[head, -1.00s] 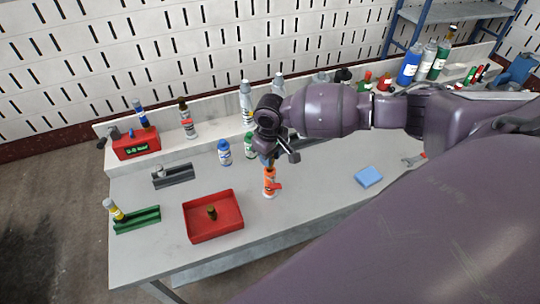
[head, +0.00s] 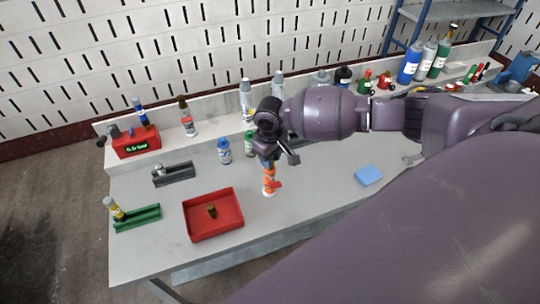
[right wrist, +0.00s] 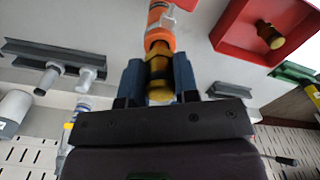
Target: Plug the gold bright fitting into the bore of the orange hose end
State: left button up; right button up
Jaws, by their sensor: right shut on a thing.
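My right gripper (right wrist: 160,80) is shut on the gold bright fitting (right wrist: 159,68), with a blue finger on each side of it. The orange hose end (right wrist: 159,38) is right at the fitting's far end in the right wrist view. The fitting's narrower end meets the orange rim; how deep it sits in the bore is hidden. In the head view the orange hose end (head: 269,182) stands upright on the bench, directly below my right gripper (head: 268,162). The fitting is too small and covered to make out there. My left gripper is not in view.
A red tray (head: 190,224) holds a darker brass fitting (head: 211,210). A green rail (head: 143,218) and a grey rail (head: 176,175) lie left. A blue block (head: 368,175) lies right; the front bench is clear.

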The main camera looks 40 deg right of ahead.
jog(key=shift+f, duration=0.9)
jog(key=o, duration=1)
notch_tip(320, 180, up, 11)
jog(key=shift+f+b, duration=0.1)
jog(key=shift+b, duration=0.2)
